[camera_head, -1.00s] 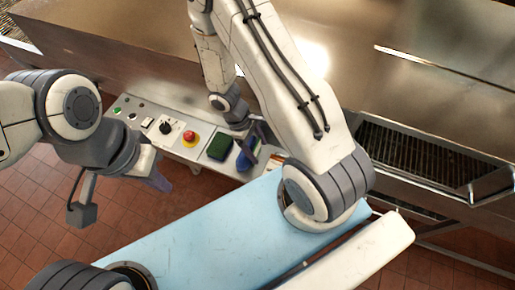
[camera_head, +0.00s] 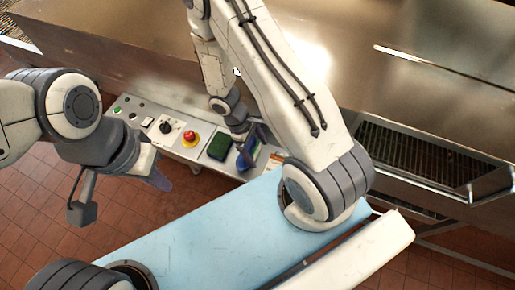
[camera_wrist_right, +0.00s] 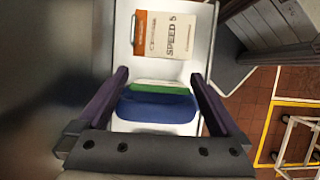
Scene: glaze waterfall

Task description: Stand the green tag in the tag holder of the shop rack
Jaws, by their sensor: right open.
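A blue block-like thing (camera_wrist_right: 158,108) lies between my right gripper's fingers in the right wrist view, with a green strip (camera_wrist_right: 162,88) along its far edge. I cannot tell whether this strip is the green tag. In the head view the blue thing (camera_head: 244,161) is partly hidden by my right gripper (camera_head: 258,140). My right gripper (camera_wrist_right: 160,97) is open, with its purple fingers on either side of the blue thing and visible gaps. My left gripper (camera_head: 157,180) hangs at the left, off the panel, its jaw opening unclear. I cannot make out a tag holder or shop rack.
The control panel has a red button (camera_head: 190,138), a black knob (camera_head: 165,127) and a dark green block (camera_head: 218,146). A card reading "SPEED 5" (camera_wrist_right: 165,35) lies beyond the blue thing. A metal machine (camera_head: 400,75) stands behind; a grating (camera_head: 420,155) is at right.

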